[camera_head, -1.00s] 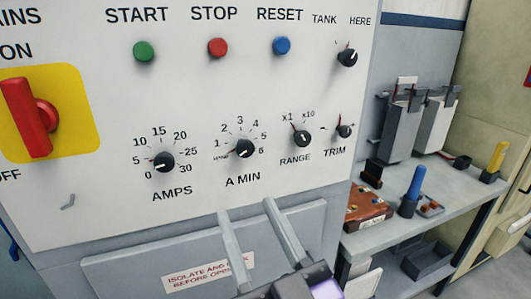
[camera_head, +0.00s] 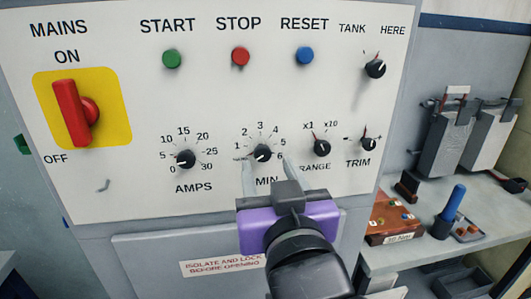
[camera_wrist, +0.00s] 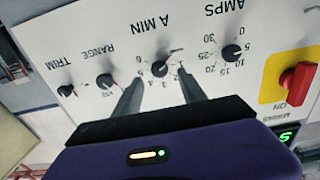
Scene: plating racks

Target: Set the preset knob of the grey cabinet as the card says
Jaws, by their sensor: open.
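The grey cabinet's pale front panel (camera_head: 130,185) carries several black knobs. The A MIN knob (camera_head: 263,153) sits mid-row, its white mark pointing to the lower left; it also shows in the wrist view (camera_wrist: 159,69). The AMPS knob (camera_head: 185,159) is left of it, with its mark toward the low end. The RANGE knob (camera_head: 322,148) and TRIM knob (camera_head: 368,144) are to the right. My gripper (camera_head: 267,168) is open and empty, its fingertips just below and on either side of the A MIN knob. Contact cannot be told. I see no readable card.
The red mains switch (camera_head: 72,112) is on a yellow plate at left. Green START (camera_head: 172,58), red STOP (camera_head: 240,56) and blue RESET (camera_head: 304,55) buttons line the top, near the TANK knob (camera_head: 375,68). A bench (camera_head: 385,262) with tools stands at right.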

